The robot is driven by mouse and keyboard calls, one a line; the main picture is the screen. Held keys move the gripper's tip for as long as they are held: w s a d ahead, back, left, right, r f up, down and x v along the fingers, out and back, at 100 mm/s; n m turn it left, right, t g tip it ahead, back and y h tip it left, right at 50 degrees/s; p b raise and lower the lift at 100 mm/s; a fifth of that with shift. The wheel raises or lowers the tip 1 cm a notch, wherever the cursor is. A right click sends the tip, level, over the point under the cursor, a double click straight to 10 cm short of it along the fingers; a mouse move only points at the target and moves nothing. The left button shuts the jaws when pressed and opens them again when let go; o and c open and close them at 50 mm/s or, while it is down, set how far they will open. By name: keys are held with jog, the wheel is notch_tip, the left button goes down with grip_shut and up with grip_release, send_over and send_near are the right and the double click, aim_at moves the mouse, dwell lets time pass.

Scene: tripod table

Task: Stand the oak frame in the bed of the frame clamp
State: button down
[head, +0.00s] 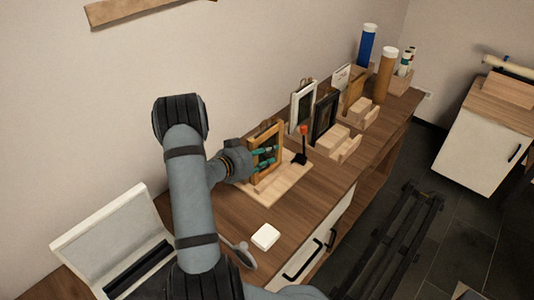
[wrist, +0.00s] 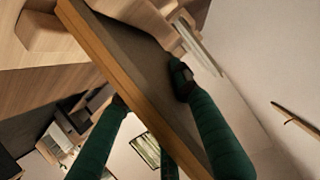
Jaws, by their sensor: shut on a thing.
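The oak frame (head: 279,142) is held upright over the light wooden base of the frame clamp (head: 268,193) in the head view. My gripper (head: 265,157) is shut on the frame, its teal fingers across the frame from the left. In the wrist view the frame's oak edge (wrist: 125,82) runs diagonally between the fingers of my gripper (wrist: 150,93), with a dark panel beside the edge. A dark lever with a red knob (head: 303,130) stands at the clamp's right. Whether the frame's lower edge touches the bed cannot be told.
A white frame (head: 302,107) and a dark frame (head: 324,115) stand behind the clamp, with wooden blocks (head: 338,146) beside them. A blue tube (head: 367,45) and a brown tube (head: 385,75) stand farther back. A white block (head: 265,236) lies nearer on the bench.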

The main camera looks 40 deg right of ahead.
dwell(0.3)
jog(key=c, duration=1.2)
grip_release()
jog(key=shift+f, duration=0.1)
jog(key=v, duration=1.2)
jog(key=shift+r+p, duration=3.7)
jog(key=shift+r, duration=0.8)
jog(key=shift+c, duration=0.3)
